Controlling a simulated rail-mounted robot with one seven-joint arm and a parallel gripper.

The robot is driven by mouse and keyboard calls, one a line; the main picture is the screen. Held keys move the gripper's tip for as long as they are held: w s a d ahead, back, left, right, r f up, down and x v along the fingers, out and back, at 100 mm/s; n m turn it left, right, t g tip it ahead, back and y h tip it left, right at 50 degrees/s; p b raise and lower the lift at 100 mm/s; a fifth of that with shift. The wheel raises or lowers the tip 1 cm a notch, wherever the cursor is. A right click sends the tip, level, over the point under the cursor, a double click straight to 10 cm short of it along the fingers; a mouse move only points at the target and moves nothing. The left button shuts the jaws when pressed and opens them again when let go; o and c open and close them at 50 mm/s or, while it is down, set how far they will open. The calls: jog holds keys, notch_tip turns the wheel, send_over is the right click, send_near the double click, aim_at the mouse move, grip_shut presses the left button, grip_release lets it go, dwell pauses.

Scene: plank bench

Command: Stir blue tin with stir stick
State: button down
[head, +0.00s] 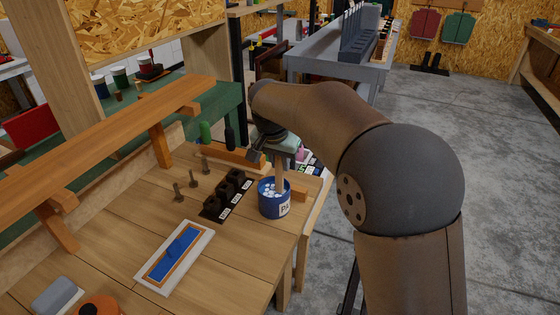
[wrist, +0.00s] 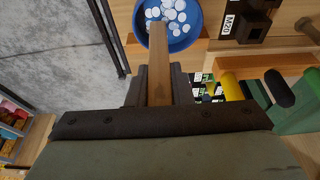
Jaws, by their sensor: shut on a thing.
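The blue tin (head: 274,205) stands upright near the bench's right edge, with a white label on its side and pale round pieces inside. It also shows at the top of the wrist view (wrist: 196,40). My gripper (wrist: 159,86) is shut on the wooden stir stick (wrist: 158,58), which runs from between the fingers toward the tin. In the head view the stick (head: 279,172) points down over the tin's mouth and its lower end appears to be inside. How deep it reaches is hidden. My gripper (head: 280,148) is above the tin, partly hidden by my wrist.
Black labelled blocks (head: 228,192) stand just left of the tin, with several upright pegs (head: 193,182) behind. A framed blue panel (head: 175,256) lies on the bench in front. A raised wooden shelf (head: 110,137) runs along the back left. The bench between panel and tin is clear.

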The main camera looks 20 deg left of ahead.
jog(key=shift+w+a, duration=0.15)
jog(key=shift+w, duration=0.3)
jog(key=shift+a, duration=0.1)
jog(key=shift+w+a+p, duration=0.1)
jog(key=shift+a+p, duration=0.55)
jog(key=shift+a, duration=0.1)
jog(key=shift+s+a, duration=0.5)
jog(key=shift+s, duration=0.15)
jog(key=shift+s+b, duration=0.15)
jog(key=shift+b, duration=0.15)
